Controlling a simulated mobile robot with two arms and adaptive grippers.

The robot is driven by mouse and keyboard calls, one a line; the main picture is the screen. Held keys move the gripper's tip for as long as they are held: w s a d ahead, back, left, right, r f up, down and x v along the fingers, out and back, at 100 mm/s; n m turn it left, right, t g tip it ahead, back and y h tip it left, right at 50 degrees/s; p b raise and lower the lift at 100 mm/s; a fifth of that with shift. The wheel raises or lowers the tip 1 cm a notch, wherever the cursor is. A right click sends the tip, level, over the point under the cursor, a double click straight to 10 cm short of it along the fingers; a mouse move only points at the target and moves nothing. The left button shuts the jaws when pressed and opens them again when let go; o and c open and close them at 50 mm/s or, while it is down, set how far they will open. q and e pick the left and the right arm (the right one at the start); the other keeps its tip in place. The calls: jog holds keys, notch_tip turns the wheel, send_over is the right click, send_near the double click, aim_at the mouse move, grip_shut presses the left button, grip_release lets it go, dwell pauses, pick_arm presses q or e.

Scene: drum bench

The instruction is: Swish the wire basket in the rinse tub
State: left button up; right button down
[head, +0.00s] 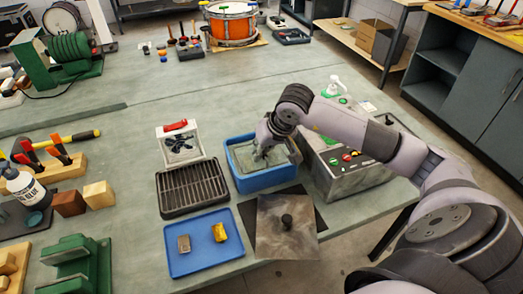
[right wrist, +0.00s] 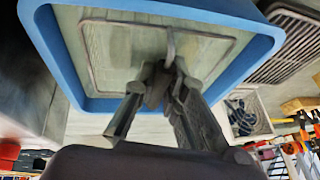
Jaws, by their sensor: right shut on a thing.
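The blue rinse tub (head: 262,182) stands near the middle of the bench, and its blue rim (right wrist: 62,70) surrounds the wire basket in the right wrist view. The wire basket (right wrist: 95,52) shows as a thin grey rectangular frame inside the tub; in the head view it is mostly hidden by my arm and hard to make out. My right gripper (head: 264,152) reaches down over the tub. In the right wrist view my right gripper (right wrist: 165,85) is shut on the basket's upright handle (right wrist: 171,44). My left gripper is not in view.
A black slotted rack (head: 190,189) and a white bin with a red handle (head: 180,145) stand left of the tub. In front are a blue tray (head: 200,262) with two small blocks and a knobbed metal lid (head: 290,238). A metal machine (head: 345,185) stands close on the right.

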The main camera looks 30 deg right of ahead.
jog(key=shift+f, duration=0.4)
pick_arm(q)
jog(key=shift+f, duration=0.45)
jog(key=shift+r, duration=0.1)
pick_arm(e)
jog(key=shift+r, duration=0.2)
jog(key=shift+r+p, duration=0.4)
jog(key=shift+r, duration=0.6)
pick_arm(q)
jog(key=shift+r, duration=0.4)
pick_arm(e)
jog(key=shift+f+b, duration=1.2)
jog(key=shift+b, duration=0.05)
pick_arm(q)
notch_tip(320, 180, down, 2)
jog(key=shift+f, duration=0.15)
pick_arm(e)
jog(key=shift+r, duration=0.15)
